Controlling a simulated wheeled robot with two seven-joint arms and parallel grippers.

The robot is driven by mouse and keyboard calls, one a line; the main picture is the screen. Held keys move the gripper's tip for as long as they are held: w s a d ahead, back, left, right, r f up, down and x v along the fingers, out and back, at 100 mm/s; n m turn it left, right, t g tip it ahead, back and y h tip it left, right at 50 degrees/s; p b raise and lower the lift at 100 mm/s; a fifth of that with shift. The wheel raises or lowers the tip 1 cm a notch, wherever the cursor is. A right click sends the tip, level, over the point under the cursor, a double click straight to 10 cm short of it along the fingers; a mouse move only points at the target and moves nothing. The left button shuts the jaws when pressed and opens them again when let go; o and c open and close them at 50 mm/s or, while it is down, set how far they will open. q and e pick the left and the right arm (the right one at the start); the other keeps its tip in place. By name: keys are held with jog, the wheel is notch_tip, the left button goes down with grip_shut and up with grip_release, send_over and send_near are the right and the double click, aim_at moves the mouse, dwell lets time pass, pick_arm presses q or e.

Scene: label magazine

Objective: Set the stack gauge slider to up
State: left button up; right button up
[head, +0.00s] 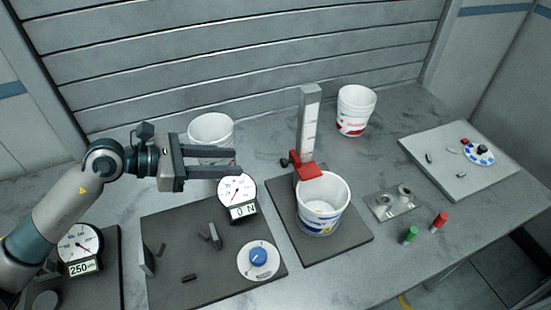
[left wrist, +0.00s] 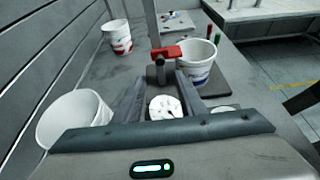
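The stack gauge is an upright grey column with scale marks (head: 309,120) on a dark base plate (head: 350,240). Its red slider (head: 309,172) sits low on the column, close to the rim of a white bucket (head: 322,205) on the same plate; I cannot tell whether they touch. A dark knob (head: 285,162) sticks out to the slider's left. The red slider (left wrist: 167,52) shows ahead of the fingers in the left wrist view. My left gripper (head: 237,163) is open and empty, left of the gauge and apart from it. My right gripper is not in view.
A white bucket (head: 210,127) stands behind my left gripper, another (head: 356,108) behind the gauge. A dial gauge reading 0 N (head: 238,190) stands below the fingers. Green (head: 410,235) and red (head: 440,221) cylinders are at the right. A ribbed wall closes the back.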

aim_at(281, 162)
pick_arm(q)
jog(key=x, duration=1.3)
jog(key=shift+f, duration=0.1)
grip_shut()
